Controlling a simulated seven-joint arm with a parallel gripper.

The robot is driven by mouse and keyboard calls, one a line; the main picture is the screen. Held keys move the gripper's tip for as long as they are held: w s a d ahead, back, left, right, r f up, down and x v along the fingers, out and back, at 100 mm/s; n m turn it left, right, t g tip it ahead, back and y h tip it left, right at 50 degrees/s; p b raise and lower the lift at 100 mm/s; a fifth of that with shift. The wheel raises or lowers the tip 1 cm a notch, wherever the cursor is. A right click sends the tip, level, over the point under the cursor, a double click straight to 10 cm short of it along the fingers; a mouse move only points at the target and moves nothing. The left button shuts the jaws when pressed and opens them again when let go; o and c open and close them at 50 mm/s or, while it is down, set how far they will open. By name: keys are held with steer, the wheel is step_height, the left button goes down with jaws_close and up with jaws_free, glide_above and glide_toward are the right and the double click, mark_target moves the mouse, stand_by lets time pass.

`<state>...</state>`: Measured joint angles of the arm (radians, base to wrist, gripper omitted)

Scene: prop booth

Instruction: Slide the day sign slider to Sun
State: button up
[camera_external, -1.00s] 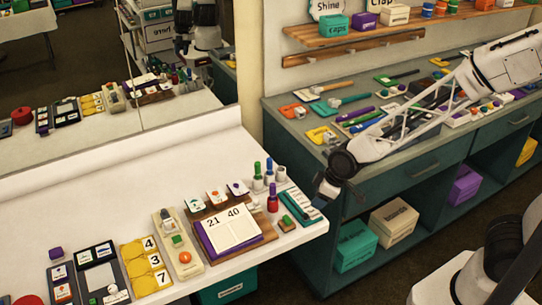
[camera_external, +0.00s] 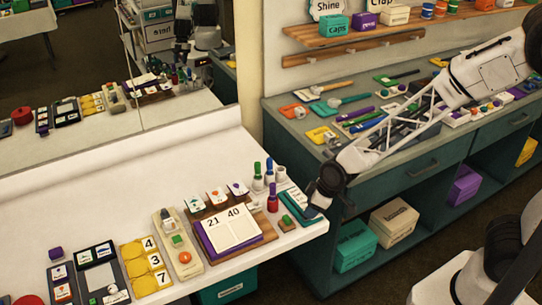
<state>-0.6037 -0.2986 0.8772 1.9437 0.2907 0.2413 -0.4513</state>
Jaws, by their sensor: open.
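A teal board with a white lettered strip, which looks like the day sign (camera_external: 297,205), lies at the right end of the white table. Its lettering is too small to read, so I cannot tell which day the slider marks. The slider itself cannot be made out. My gripper (camera_external: 311,208) is open and points down over the right edge of this board, hiding part of it. I cannot tell whether the fingers touch the board.
Green, blue and red bottle-like pieces (camera_external: 272,202) stand just behind and left of the board. A small wooden block with a green top (camera_external: 287,223) lies in front-left. A calendar stand (camera_external: 232,228) is further left. A teal cabinet (camera_external: 400,180) stands to the right.

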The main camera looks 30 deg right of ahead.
steer(key=shift+x, duration=1.6)
jaws_close()
